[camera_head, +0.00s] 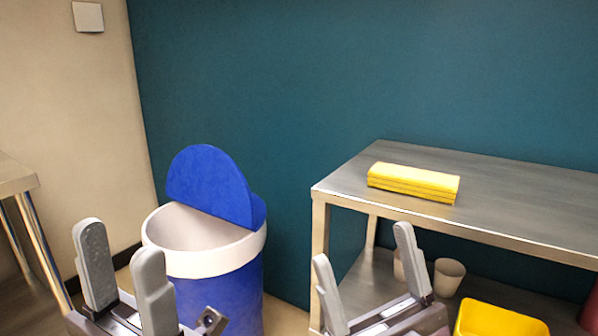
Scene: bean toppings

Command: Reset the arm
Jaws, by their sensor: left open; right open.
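My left gripper (124,278) is at the lower left with its two grey fingers apart and nothing between them. It is in front of the blue bin (220,298) and overlaps its left side in the picture. My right gripper (368,280) is at the lower middle, also open and empty, in front of the steel table. Both grippers point upward in the picture.
The bin has a white rim (205,262) and a raised blue lid (212,185). A steel table (510,185) at the right carries folded yellow cloths (413,183). Its lower shelf holds cups (448,277) and a yellow container (498,320). Another table (14,174) stands at the left edge.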

